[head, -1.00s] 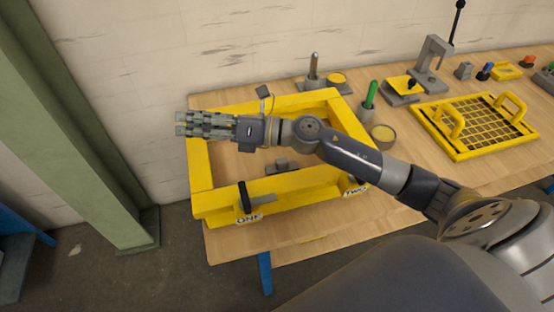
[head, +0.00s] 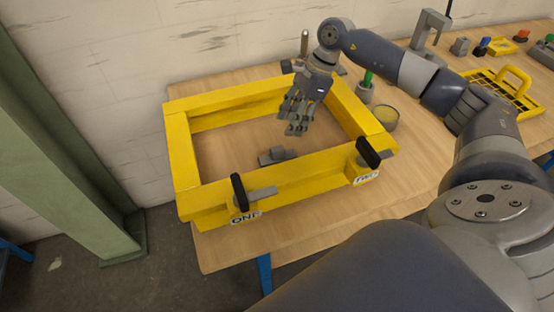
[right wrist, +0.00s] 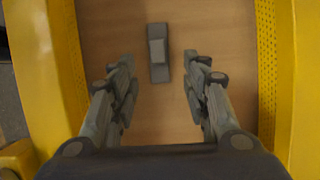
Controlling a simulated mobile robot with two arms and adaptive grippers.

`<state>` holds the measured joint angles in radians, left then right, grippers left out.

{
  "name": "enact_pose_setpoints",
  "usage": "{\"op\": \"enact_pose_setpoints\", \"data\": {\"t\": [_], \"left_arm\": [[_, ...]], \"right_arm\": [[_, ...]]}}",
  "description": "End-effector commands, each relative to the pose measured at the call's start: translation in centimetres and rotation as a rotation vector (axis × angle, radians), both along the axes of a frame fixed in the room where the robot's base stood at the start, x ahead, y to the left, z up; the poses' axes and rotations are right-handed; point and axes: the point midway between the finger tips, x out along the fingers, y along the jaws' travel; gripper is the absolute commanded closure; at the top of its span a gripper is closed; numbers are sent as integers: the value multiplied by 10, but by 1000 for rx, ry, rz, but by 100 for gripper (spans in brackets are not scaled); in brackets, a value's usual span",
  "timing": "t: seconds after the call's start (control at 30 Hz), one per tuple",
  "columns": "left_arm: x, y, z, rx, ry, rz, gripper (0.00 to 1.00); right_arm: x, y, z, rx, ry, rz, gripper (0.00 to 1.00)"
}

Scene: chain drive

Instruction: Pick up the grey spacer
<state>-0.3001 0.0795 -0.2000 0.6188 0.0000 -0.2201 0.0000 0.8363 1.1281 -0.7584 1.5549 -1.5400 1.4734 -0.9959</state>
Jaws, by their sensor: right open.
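A small grey block on a flat grey plate, which looks like the grey spacer (head: 278,154), lies on the wooden table inside the yellow frame (head: 182,165). In the right wrist view the grey spacer (right wrist: 158,52) lies ahead of the fingertips, roughly centred between them. My right gripper (head: 296,118) is open and empty, pointing down above the inside of the yellow frame, behind the spacer in the head view. Its two fingers also show apart in the right wrist view (right wrist: 160,82). My left gripper is not in view.
Yellow walls surround the spacer. Two black-handled clamps (head: 239,192) (head: 368,153) sit on the front wall, with labels below. A round tin (head: 384,118) and a green-handled tool (head: 367,80) stand right of the frame. A yellow grid tray (head: 515,107) lies farther right.

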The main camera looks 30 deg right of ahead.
Motion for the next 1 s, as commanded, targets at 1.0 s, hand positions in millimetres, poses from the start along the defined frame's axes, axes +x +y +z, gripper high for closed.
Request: {"op": "enact_pose_setpoints", "data": {"t": [1.0], "left_arm": [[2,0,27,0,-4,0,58]], "right_arm": [[8,40,-101,2,1,1,57]]}}
